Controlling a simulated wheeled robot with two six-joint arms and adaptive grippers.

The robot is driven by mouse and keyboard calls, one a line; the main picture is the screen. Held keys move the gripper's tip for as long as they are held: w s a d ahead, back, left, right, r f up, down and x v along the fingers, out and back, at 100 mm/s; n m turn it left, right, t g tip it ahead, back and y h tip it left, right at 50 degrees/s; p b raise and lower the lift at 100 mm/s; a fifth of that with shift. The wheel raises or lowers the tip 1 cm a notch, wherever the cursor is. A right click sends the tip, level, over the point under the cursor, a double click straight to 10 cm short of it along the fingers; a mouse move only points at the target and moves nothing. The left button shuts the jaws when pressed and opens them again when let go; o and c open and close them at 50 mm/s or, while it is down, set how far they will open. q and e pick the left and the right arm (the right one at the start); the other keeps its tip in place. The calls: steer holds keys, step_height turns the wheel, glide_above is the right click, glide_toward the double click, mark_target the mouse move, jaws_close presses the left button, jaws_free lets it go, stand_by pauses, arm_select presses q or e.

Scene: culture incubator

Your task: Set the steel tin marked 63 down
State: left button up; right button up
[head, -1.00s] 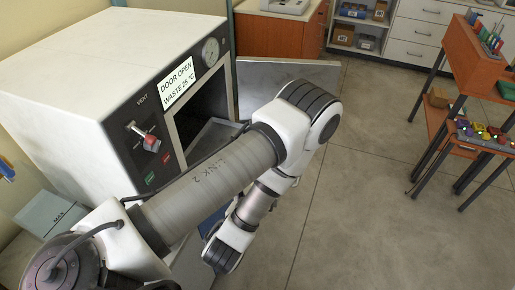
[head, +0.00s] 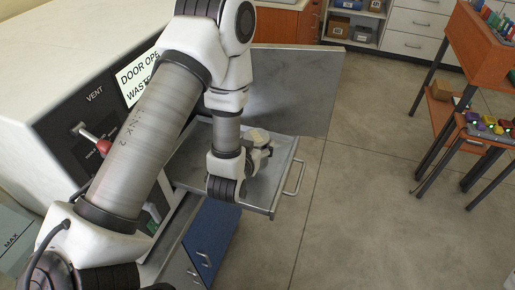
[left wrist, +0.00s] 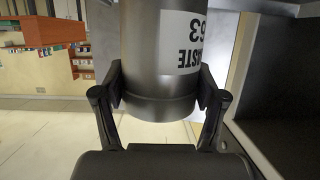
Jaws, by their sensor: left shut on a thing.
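The steel tin (left wrist: 160,60) is a grey metal cylinder with a white label reading 63 and waste, upside down in the left wrist view. My left gripper (left wrist: 160,92) is shut on it, one finger on each side near its end. In the head view my left gripper (head: 264,150) is over the pulled-out metal tray (head: 283,185) of the incubator, with the tin's pale round top (head: 257,135) beside it. My wrist hides most of the tin there, so I cannot tell whether it touches the tray. My right gripper is not in view.
The incubator's open door (head: 300,92) stands just behind the tray. A sign on the incubator (head: 135,78) is partly covered by my arm. A blue cabinet (head: 212,238) is below. An orange rack and bench (head: 480,55) stand at the right; the floor between is clear.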

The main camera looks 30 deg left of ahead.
arm_select(q)
steer(key=w, duration=0.1)
steer(key=w+a, duration=0.1)
steer(key=w+a+p, duration=0.1)
steer(key=shift+w+f, duration=0.25)
steer(key=shift+w, duration=0.05)
step_height(320, 180, down, 3)
steer(key=shift+w+f, duration=0.1)
steer(key=shift+f, duration=0.1)
steer(key=o, duration=1.4)
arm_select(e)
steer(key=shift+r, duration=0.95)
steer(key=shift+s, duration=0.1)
